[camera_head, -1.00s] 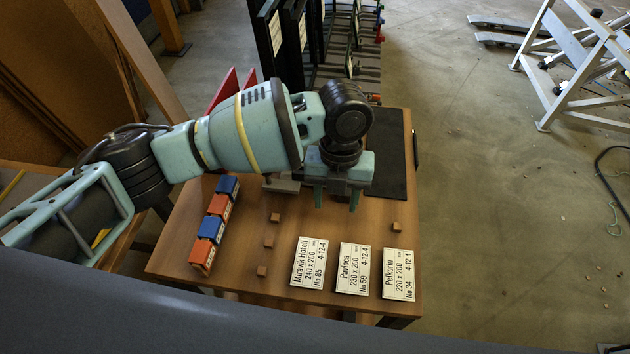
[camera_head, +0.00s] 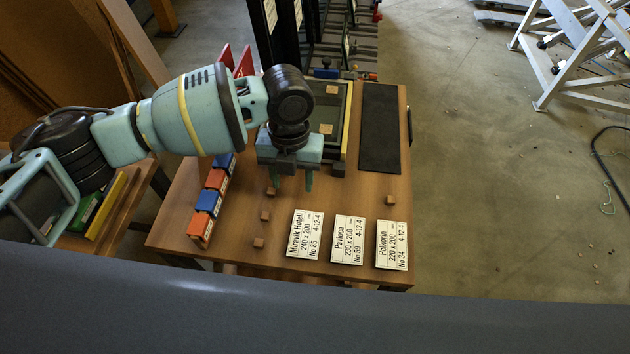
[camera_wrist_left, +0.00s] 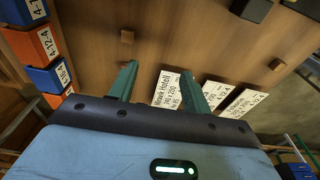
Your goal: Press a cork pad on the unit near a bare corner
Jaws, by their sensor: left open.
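The unit (camera_head: 341,113), a dark glass pane with a yellow right edge, lies at the back middle of the table in the head view. Two light brown squares, like cork pads, show on it, one farther back (camera_head: 331,90) and one nearer (camera_head: 326,128). My left arm and gripper hide its near left part. My left gripper (camera_head: 291,184) points down, open and empty, at the unit's near side. Loose brown cubes, probably cork, lie on the table, at left (camera_head: 265,216) and right (camera_head: 389,200).
Three white labels, one (camera_head: 348,241) in the middle, lie along the table's front. Red and blue boxes (camera_head: 209,201) line the left side. A black mat (camera_head: 380,130) lies at right. A dark block (camera_head: 338,170) sits by the unit's near edge.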

